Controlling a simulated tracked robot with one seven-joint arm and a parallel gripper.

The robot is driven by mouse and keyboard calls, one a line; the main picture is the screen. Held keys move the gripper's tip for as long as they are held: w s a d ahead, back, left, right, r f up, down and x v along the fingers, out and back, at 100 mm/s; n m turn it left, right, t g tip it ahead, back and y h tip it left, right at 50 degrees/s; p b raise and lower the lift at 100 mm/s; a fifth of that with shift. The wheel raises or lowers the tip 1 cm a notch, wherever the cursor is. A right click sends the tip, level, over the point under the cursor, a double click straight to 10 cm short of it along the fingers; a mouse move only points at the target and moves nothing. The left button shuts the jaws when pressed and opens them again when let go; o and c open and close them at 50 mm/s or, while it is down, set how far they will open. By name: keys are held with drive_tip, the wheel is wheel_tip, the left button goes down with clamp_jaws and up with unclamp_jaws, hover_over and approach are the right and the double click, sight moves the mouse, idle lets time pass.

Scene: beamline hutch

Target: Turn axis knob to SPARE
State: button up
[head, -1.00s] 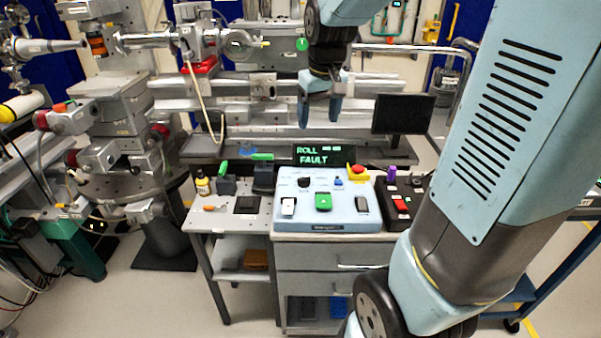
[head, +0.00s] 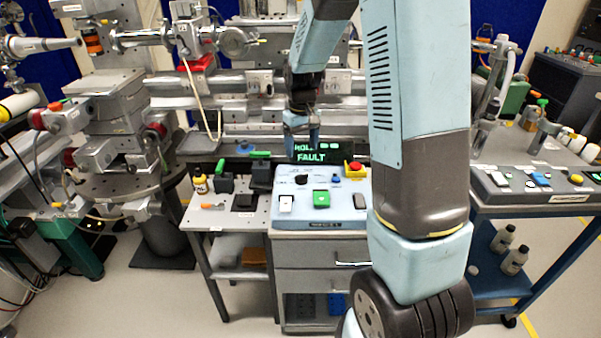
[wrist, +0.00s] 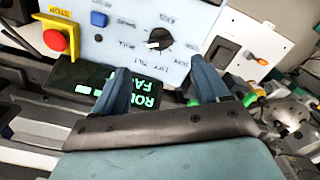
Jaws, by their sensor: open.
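The axis knob (head: 301,180) is a black round knob with a white pointer mark on the pale blue control panel (head: 345,208). In the wrist view the knob (wrist: 159,39) sits beyond and between my fingertips, with small labels around it that I cannot read well; one of them may be SPARE. My gripper (head: 301,148) points down above the back of the panel, in front of the display (head: 330,151). In the wrist view my gripper (wrist: 162,72) is open and empty, its two blue fingers apart. It is not touching the knob.
A red stop button on yellow (head: 354,167) is right of the knob. The display reads ROLL FAULT. Green-handled items (head: 225,180) stand on the left shelf.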

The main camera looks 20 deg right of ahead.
sight(300, 175)
wheel_tip(300, 175, down, 10)
idle(0.5)
drive_tip(key=c, duration=1.1)
drive_tip(key=shift+o, duration=0.2)
drive_tip(key=m, duration=0.3)
drive_tip(key=shift+a+m, duration=0.1)
drive_tip(key=shift+m, duration=2.3)
drive_tip(key=shift+a, duration=0.1)
